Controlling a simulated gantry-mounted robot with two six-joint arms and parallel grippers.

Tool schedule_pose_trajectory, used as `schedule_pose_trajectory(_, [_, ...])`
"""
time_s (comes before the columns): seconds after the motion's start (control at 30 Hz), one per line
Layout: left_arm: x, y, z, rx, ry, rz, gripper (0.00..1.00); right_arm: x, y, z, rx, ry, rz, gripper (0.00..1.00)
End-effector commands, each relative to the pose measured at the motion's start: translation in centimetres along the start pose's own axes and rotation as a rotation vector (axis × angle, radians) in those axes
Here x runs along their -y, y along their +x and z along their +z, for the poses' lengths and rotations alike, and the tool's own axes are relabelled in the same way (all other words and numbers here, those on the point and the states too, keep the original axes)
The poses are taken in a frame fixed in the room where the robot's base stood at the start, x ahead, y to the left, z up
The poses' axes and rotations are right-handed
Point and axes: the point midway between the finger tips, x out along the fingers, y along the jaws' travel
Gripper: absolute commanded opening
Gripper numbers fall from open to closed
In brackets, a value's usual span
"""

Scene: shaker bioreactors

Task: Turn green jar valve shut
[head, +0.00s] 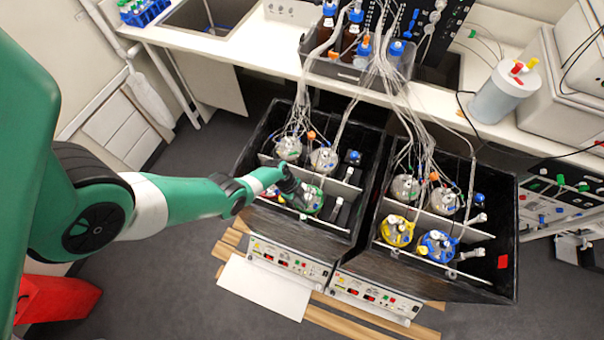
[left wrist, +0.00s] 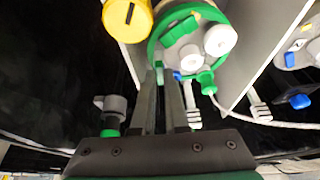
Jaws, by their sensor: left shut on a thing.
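The green jar (head: 311,201) stands in the front part of the left black shaker box, partly hidden by my left gripper. In the left wrist view its green-rimmed lid (left wrist: 158,40) carries white caps and a green clip. My left gripper (head: 297,194) reaches down at the jar's left side. In the left wrist view its fingers (left wrist: 171,80) point at the lid's edge and are close together on a small green valve (left wrist: 159,74), mostly hidden between them. A second green fitting (left wrist: 207,82) with a white tube sits just right of the fingers. My right gripper is out of view.
A yellow cap (left wrist: 128,18) is close to the left of the lid. White partitions and the black box walls (head: 372,195) stand close by. Grey jars (head: 323,159) with many tubes are behind. The right box (head: 490,270) holds yellow (head: 397,231) and blue (head: 437,246) jars.

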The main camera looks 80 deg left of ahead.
Motion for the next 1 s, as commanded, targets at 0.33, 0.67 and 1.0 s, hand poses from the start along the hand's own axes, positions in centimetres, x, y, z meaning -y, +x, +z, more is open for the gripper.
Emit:
schedule_pose_trajectory(0.33, [0.0, -0.1, -0.1, -0.001, -0.001, 0.0, 0.42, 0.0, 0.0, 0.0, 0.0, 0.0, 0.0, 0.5])
schedule_pose_trajectory(0.67, [0.0, -0.6, -0.1, -0.001, -0.002, 0.0, 0.42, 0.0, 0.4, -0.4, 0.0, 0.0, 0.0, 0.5])
schedule_pose_trajectory(1.0, [0.1, -7.2, -0.5, -0.001, -0.005, -0.001, 0.42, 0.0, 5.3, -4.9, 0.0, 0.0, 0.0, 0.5])
